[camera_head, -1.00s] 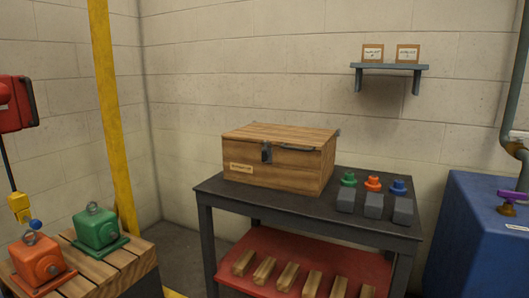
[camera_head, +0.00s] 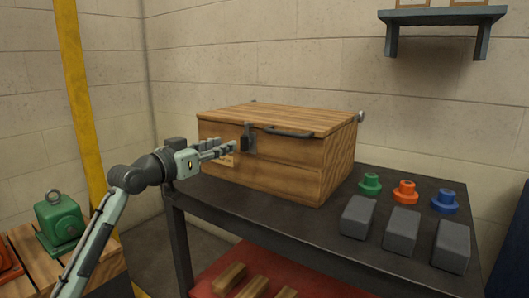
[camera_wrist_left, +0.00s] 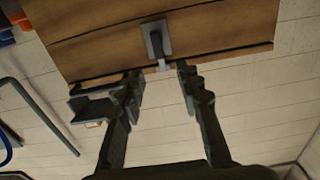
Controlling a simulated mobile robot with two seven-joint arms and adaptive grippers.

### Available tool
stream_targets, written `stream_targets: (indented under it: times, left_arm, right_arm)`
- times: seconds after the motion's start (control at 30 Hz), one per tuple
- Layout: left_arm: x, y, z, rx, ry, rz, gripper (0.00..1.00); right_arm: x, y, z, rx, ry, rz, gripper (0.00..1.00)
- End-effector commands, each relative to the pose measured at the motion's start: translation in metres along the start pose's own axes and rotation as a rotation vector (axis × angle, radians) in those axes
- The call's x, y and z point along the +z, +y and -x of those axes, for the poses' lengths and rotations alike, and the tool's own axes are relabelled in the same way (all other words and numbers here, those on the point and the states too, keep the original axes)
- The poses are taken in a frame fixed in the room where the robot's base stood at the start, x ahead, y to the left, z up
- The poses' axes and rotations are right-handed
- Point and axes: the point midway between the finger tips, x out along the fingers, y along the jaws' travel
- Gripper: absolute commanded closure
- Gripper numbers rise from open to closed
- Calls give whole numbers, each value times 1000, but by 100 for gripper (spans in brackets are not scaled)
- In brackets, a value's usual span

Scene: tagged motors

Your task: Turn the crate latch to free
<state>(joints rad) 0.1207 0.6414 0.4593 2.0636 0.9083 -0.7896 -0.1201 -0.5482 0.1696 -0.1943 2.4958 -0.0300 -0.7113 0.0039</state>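The wooden crate (camera_head: 285,180) stands closed on the dark workbench, with its lid down. The latch (camera_head: 248,140) is a small dark grey piece on a plate at the crate's upper front edge. My left gripper (camera_head: 234,149) is in front of the crate, just left of the latch in the head view. In the left wrist view the latch (camera_wrist_left: 157,40) lies ahead, between the lines of the two fingers. The fingers of the left gripper (camera_wrist_left: 160,78) are apart, with nothing held between them. I cannot tell any contact with the latch. My right gripper does not show.
A bar handle (camera_head: 289,132) sits right of the latch. Green (camera_head: 370,184), orange (camera_head: 405,192) and blue (camera_head: 445,201) flanged pieces and grey blocks (camera_head: 402,233) stand on the workbench (camera_head: 335,229) at right. A green motor (camera_head: 58,220) is at lower left.

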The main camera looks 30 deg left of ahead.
Motion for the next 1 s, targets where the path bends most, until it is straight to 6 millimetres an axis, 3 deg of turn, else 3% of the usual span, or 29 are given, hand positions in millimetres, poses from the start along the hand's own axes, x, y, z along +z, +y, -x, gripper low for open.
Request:
stream_targets:
  times: [0.5, 0.87, 1.0]
  left_arm:
    - [-3, 0, -69, 2, 5, 3, 66]
    - [-2, 0, -75, 1, 3, 0, 66]
    - [-2, 0, -75, 1, 2, 1, 83]
  right_arm:
    - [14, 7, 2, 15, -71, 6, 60]
    - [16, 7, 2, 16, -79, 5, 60]
    - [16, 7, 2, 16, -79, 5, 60]
